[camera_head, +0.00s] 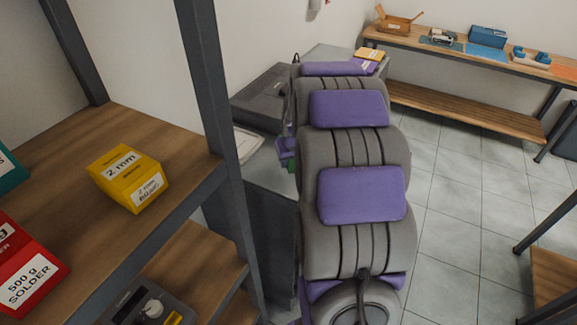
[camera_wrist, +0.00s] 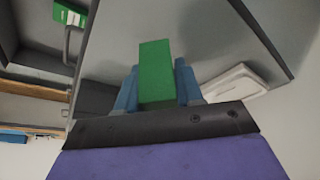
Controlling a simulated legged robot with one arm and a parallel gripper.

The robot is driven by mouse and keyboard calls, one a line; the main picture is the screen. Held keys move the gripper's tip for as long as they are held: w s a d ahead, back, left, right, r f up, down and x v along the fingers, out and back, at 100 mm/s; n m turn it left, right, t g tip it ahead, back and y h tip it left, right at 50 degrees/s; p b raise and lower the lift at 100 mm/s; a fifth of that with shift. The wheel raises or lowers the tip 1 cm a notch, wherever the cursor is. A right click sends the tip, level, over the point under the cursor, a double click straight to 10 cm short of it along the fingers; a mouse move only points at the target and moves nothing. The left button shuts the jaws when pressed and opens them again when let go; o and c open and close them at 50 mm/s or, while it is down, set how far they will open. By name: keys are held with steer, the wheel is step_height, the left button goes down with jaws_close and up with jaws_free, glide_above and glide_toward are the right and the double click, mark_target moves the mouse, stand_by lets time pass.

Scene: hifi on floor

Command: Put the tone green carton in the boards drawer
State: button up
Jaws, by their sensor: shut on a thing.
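The green carton (camera_wrist: 156,75) is a plain green block between the two blue fingers of my gripper (camera_wrist: 157,88) in the wrist view. My gripper is shut on it, above or beside a grey surface. In the head view only a small bit of green shows beside my arm, and the fingers are mostly hidden. A grey cabinet (camera_head: 272,181) stands left of my arm. In the wrist view a green label (camera_wrist: 69,15) and a grey handle (camera_wrist: 67,42) show at the upper left. I cannot read the label or tell which drawer it marks.
A dark device (camera_head: 262,95) and a pale flat item (camera_head: 247,143) lie on the cabinet. A wooden shelf (camera_head: 110,240) with a yellow carton (camera_head: 129,177) and a red solder carton (camera_head: 27,262) stands at left. A bench (camera_head: 450,50) lines the back. Tiled floor is clear at right.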

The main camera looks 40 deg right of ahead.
steer(key=shift+w+a, duration=0.15)
steer(key=shift+w, duration=0.6)
steer(key=shift+w+d, duration=0.15)
steer(key=shift+d, duration=0.1)
steer(key=f, duration=0.1)
steer(key=d+f+b, duration=0.1)
steer(key=f, duration=0.1)
steer(key=shift+w+d+f, duration=0.15)
steer(key=shift+d+f, duration=0.15)
steer(key=shift+d, duration=0.1)
steer(key=shift+f+b, duration=0.25)
steer(key=shift+b, duration=0.1)
steer(key=shift+a+r, duration=0.2)
steer(key=shift+a, duration=0.75)
steer(key=o, duration=0.7)
steer(key=shift+f, duration=0.15)
steer(key=o, duration=0.4)
steer(key=shift+d+f, duration=0.1)
steer(key=shift+d, duration=0.65)
steer(key=shift+a, duration=0.45)
